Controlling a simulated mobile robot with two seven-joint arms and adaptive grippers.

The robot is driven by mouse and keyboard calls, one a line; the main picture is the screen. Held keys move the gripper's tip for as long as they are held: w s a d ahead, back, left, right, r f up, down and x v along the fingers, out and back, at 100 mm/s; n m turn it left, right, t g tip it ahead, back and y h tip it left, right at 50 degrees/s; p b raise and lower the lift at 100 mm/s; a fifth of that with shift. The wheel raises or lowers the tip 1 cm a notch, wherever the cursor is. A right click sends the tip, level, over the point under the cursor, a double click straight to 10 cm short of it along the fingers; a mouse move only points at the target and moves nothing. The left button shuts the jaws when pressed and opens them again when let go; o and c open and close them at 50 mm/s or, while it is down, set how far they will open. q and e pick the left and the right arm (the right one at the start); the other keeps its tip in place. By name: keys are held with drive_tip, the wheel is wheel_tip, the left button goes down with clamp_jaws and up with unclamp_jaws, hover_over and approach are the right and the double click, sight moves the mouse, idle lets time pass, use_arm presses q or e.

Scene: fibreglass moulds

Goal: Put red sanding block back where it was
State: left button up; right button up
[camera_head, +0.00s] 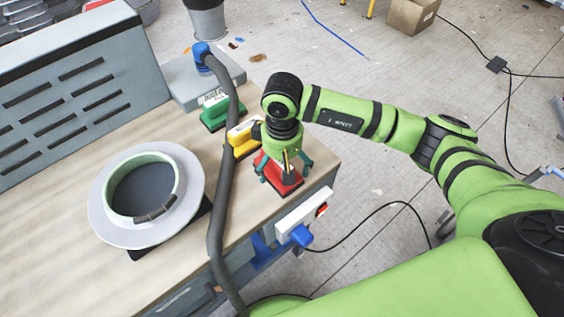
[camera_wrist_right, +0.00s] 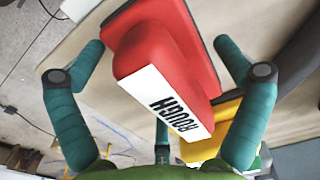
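The red sanding block (camera_head: 290,187), with a white label reading "ROUGH" in the right wrist view (camera_wrist_right: 165,60), appears to rest on the wooden bench near its right corner. My right gripper (camera_head: 285,172) is over it with fingers spread on both sides. In the right wrist view the teal fingers stand open around the block, with gaps visible on both sides. The yellow block (camera_head: 243,138) lies just behind the red one, and the green block (camera_head: 220,113) behind that. My left gripper is not in view.
A dark hose (camera_head: 222,190) runs across the bench close to the blocks' left side. A round mould with a pale flange (camera_head: 102,208) sits further left. A grey slotted panel (camera_head: 75,85) stands at the back. The bench edge is close to the red block.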

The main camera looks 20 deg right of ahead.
drive_tip(key=shift+r, duration=0.1)
drive_tip(key=shift+r+p, duration=0.2)
drive_tip(key=shift+p, duration=0.25)
wheel_tip(320, 180, up, 11)
drive_tip(key=b, duration=0.4)
drive_tip(key=shift+r, duration=0.4)
drive_tip(key=shift+a, duration=0.1)
